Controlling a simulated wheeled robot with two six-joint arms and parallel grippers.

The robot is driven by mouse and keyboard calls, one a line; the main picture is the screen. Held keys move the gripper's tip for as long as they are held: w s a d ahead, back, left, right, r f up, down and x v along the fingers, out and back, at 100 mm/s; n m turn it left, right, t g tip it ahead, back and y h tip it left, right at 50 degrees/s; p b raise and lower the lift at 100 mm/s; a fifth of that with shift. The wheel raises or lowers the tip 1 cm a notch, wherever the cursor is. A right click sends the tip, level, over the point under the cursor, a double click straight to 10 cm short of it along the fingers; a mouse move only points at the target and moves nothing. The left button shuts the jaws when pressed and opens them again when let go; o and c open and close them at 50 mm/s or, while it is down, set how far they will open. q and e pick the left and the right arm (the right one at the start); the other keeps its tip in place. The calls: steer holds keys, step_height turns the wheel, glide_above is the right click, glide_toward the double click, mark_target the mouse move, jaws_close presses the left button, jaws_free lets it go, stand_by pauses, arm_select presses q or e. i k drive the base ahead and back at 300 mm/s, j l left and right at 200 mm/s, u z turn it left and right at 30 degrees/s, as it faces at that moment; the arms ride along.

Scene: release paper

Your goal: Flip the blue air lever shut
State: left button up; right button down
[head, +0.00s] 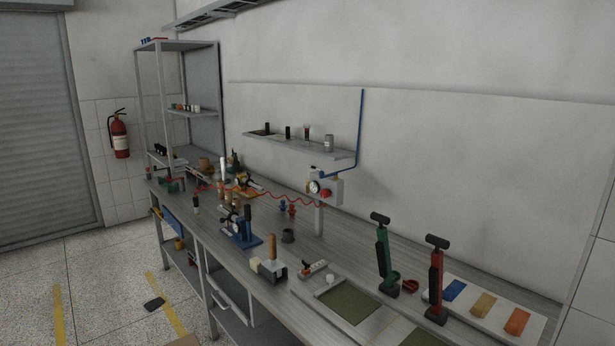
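A grey air unit (328,190) stands on a post at the back of the workbench, with a round white gauge and a red knob on its front. A blue lever (320,174) shows at the top of the unit, small and lying roughly sideways. Its exact angle is too small to tell. A blue pipe (361,125) runs down the wall towards the unit. A red coiled hose (275,194) stretches left from it. Neither of my grippers shows in the head view.
The long grey workbench (350,258) holds a blue press (240,229), a wooden-handled tool (271,255), a green pump (384,255) and a red pump (437,280). A wall shelf (290,145) hangs left of the pipe. A fire extinguisher (119,135) hangs far left.

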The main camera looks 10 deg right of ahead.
mark_target(322, 176)
steer(key=i+j, duration=0.65)
steer(key=i+l, duration=0.15)
steer(key=i, duration=0.2)
steer(key=i+l, duration=0.15)
steer(key=i, duration=0.15)
